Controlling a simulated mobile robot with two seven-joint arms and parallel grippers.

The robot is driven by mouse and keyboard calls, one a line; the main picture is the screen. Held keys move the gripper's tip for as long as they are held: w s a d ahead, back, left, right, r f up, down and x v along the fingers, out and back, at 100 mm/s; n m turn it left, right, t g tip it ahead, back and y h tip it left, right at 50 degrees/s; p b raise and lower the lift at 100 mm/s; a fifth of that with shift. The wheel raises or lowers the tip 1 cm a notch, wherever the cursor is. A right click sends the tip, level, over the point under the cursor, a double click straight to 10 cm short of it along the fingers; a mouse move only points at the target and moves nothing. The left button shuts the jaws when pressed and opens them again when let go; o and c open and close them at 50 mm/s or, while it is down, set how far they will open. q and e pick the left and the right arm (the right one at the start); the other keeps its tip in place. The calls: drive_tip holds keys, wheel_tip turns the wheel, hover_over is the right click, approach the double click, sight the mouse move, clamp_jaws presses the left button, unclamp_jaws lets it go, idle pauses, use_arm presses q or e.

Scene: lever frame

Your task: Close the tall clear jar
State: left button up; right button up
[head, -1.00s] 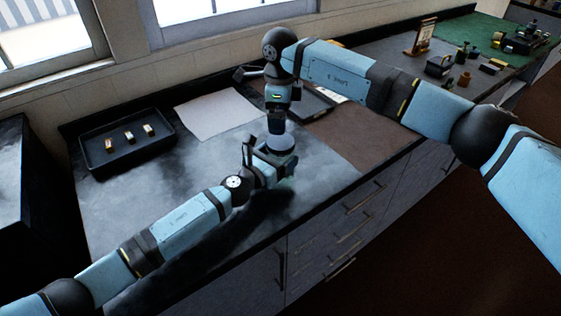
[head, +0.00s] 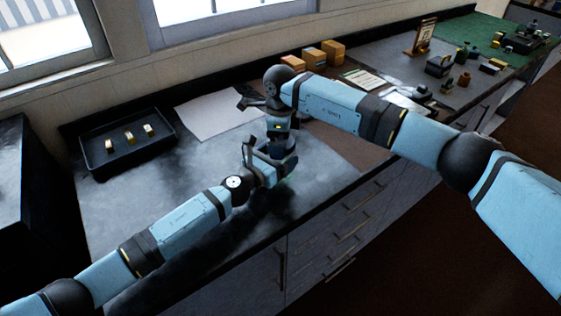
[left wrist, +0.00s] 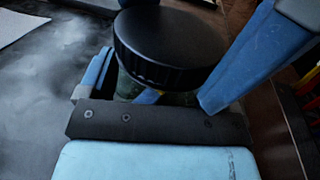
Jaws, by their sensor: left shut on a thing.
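In the left wrist view a wide black lid (left wrist: 170,45) with a ribbed side is over the tall clear jar (left wrist: 128,88). Only a strip of greenish glass shows below it, and I cannot tell whether the lid is seated. My left gripper (head: 268,165) is shut on the jar and holds it from the side above the counter. My right gripper (head: 277,146) points down right above the left one, close to the jar's top. Its fingertips are hidden among the dark parts there, so I cannot tell whether they hold the lid.
A black tray (head: 98,159) with small blocks lies at the left. A white sheet (head: 205,117) lies behind my grippers. Several yellow-orange boxes (head: 313,59) stand by the wall. Small items stand on the green mat (head: 481,30). The grey counter at left is mostly clear.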

drive_tip(key=c, duration=0.8)
drive_tip(key=m, duration=0.5)
drive_tip(key=o, duration=0.9)
drive_tip(key=shift+o, duration=0.2)
wheel_tip(320, 180, up, 12)
use_arm(q)
drive_tip(key=o, duration=1.5)
drive_tip(key=shift+o, duration=0.2)
